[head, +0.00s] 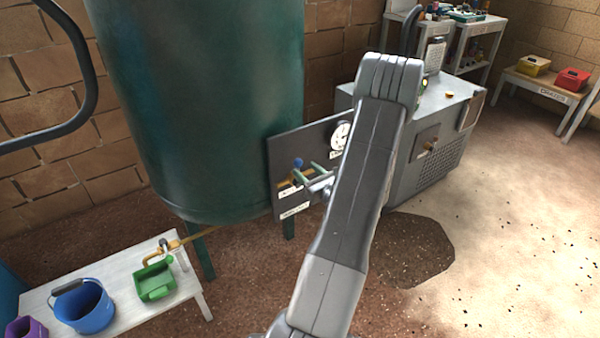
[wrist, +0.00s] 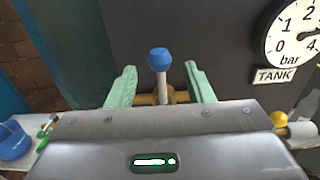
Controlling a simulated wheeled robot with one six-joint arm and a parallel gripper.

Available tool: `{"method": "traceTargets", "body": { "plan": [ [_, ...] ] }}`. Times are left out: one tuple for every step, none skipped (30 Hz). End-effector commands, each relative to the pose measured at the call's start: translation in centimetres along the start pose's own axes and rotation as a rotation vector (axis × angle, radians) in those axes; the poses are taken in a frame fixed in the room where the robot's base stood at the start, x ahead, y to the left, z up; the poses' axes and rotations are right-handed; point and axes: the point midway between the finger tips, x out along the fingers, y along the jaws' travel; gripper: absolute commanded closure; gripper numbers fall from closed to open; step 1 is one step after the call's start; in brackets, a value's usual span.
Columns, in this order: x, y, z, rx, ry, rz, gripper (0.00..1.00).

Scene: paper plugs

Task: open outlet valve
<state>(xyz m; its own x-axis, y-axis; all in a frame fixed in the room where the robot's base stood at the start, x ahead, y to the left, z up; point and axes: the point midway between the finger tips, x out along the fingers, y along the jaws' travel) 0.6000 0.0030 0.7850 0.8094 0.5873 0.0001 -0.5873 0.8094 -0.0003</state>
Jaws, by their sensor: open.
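The outlet valve is a brass fitting with a light lever topped by a blue knob (wrist: 159,60), on a dark panel (wrist: 215,30) beside the green tank (head: 205,110). In the head view the blue knob (head: 298,163) shows left of my gripper's end. My gripper (wrist: 161,88) is open, its two pale green fingers on either side of the lever with gaps visible. The knob stands upright between them. In the head view my gripper (head: 312,172) is partly hidden by my arm. The lower part of the valve is hidden behind the gripper body in the wrist view.
A gauge (wrist: 296,40) marked TANK sits right of the valve. A yellow knob (wrist: 279,119) shows at lower right. A white bench (head: 110,315) holds a blue bucket (head: 84,308) and a green container (head: 155,281). A grey machine (head: 435,140) stands right of the panel.

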Motion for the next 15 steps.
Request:
{"method": "traceTargets", "body": {
  "plan": [
    [0.3, 0.0, 0.0, -0.001, -0.001, 0.001, 0.53],
    [0.4, 0.0, 0.0, -0.001, -0.001, 0.001, 0.53],
    [0.6, 0.0, 0.0, -0.001, -0.001, 0.001, 0.53],
    [0.8, 0.0, 0.0, -0.001, -0.001, 0.001, 0.53],
    [0.9, 0.0, 0.0, -0.001, -0.001, 0.002, 0.53],
    [1.1, 0.1, -0.1, -0.001, 0.000, 0.002, 0.53],
    [1.3, 0.1, -0.1, -0.001, 0.000, 0.002, 0.53],
    [1.4, 0.1, -0.1, 0.000, 0.000, 0.002, 0.53],
    [1.6, 0.1, -0.1, 0.000, 0.000, 0.002, 0.53],
    [1.8, 0.1, -0.1, 0.000, 0.000, 0.001, 0.53],
    [1.9, 0.1, -0.1, 0.000, 0.000, 0.001, 0.53],
    [2.1, 0.0, 0.0, 0.000, 0.000, 0.001, 0.53],
    [2.3, 0.0, 0.0, 0.000, 0.000, 0.001, 0.53],
    [2.5, 0.0, 0.0, 0.000, -0.001, 0.002, 0.53],
    [2.7, 0.0, 0.0, -0.001, -0.001, 0.002, 0.53]
  ]
}}
